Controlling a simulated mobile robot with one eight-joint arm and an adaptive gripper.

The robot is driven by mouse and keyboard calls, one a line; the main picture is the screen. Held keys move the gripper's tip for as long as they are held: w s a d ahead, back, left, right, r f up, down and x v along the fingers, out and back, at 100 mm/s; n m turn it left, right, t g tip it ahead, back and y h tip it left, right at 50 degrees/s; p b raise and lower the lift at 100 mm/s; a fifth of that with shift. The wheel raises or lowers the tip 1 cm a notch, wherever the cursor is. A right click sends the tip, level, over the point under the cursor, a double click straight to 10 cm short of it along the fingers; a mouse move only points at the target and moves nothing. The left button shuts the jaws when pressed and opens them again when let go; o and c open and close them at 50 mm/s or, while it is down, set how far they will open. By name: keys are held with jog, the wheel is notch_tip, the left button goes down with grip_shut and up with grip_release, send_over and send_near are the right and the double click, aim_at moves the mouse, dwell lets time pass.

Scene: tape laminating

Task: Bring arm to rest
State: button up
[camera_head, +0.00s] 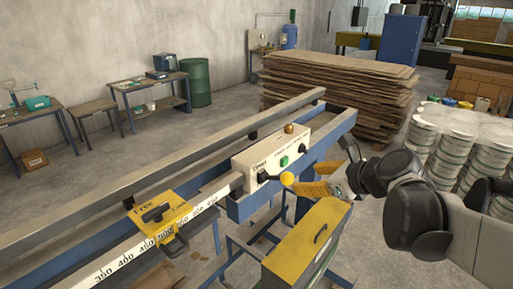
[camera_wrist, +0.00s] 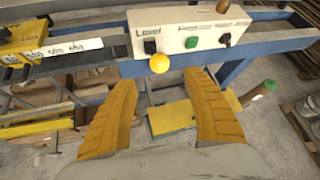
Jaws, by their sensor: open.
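My gripper (camera_head: 318,187) has yellow fingers and is to the right of the machine's white control box (camera_head: 270,152). In the wrist view my gripper (camera_wrist: 155,108) shows its two fingers spread wide with nothing between them. A yellow ball knob (camera_wrist: 159,63) on the control box lies just beyond the fingertips there. In the head view the yellow ball knob (camera_head: 287,178) is close to the left of the fingers; I cannot tell whether they touch. The box also carries a green button (camera_wrist: 191,42) and dark switches.
A yellow stop block (camera_head: 160,215) sits on the ruler rail (camera_head: 120,262). A yellow box (camera_head: 308,240) stands below the gripper. Stacked boards (camera_head: 335,85) lie behind the machine, and white drums (camera_head: 480,150) stand at the right. Floor at the back left is partly clear.

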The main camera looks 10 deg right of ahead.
jog(key=shift+v, duration=0.8)
jog(key=s+a+f+n+g+h+b, duration=0.1)
jog(key=s+a+f+n+b, duration=0.1)
jog(key=s+f+n+b, duration=0.2)
jog(key=s+a+f+n+g+h+b, duration=0.1)
jog(key=s+a+f+n+b, duration=0.2)
jog(key=f+n, duration=1)
jog(key=s+a+f+n+g+h+b, duration=0.1)
jog(key=s+a+f+n+b, duration=0.2)
jog(key=s+f+n+b, duration=0.3)
notch_tip(320, 180, down, 3)
jog(key=n+b, duration=0.5)
jog(key=n, duration=0.1)
jog(key=shift+s+a+f+g+h+b, duration=0.2)
jog(key=shift+s+a+g+h+b, duration=0.05)
jog(key=shift+s+g+h+b, duration=0.05)
